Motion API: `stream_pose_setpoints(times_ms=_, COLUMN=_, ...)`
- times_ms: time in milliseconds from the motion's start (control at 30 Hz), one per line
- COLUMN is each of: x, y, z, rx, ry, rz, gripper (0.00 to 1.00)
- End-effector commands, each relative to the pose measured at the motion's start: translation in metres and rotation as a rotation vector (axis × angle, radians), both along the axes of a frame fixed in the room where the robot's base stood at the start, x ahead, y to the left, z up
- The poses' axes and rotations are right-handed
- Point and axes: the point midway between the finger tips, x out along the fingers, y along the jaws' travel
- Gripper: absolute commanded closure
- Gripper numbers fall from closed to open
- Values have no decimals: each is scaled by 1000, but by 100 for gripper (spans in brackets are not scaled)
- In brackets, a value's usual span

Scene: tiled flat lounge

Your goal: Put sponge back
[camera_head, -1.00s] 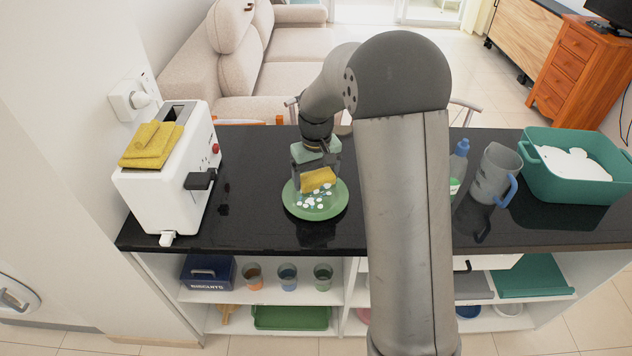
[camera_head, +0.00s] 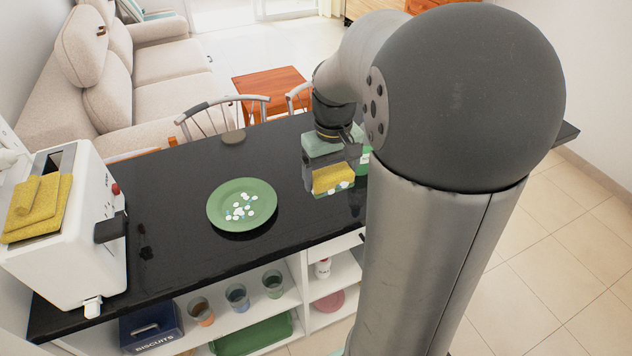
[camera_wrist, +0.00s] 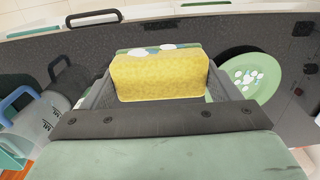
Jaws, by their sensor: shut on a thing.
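A yellow sponge (camera_head: 333,178) with a green underside is clamped in my gripper (camera_head: 330,182), which is shut on it. White bits cling to the sponge's lower side. In the wrist view the sponge (camera_wrist: 158,75) sits between the two fingers. My gripper is over the black counter, to the right of a green plate (camera_head: 213,208). The plate lies flat with several white and bluish bits on it. It also shows at the right of the wrist view (camera_wrist: 272,82). My arm hides the counter's right part in the head view.
A white toaster (camera_head: 75,245) with a folded yellow cloth (camera_head: 38,208) on top stands at the left end. Several cups and a blue biscuit box (camera_head: 150,333) sit on shelves below. A measuring jug (camera_wrist: 30,115) shows in the wrist view.

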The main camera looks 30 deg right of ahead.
Motion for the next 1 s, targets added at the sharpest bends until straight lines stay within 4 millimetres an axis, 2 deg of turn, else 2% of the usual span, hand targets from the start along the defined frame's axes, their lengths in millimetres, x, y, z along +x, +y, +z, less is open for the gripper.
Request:
stream_pose_setpoints(times_ms=300, x=77, y=-13, z=-33, rx=2, ry=4, rz=1, gripper=39)
stream_pose_setpoints(times_ms=500, x=107, y=-18, z=-70, rx=2, ry=4, rz=0, gripper=39)
stream_pose_setpoints(times_ms=833, x=126, y=-21, z=-95, rx=1, ry=2, rz=0, gripper=39)
stream_pose_setpoints(times_ms=1000, x=125, y=-21, z=-120, rx=1, ry=5, rz=0, gripper=39)
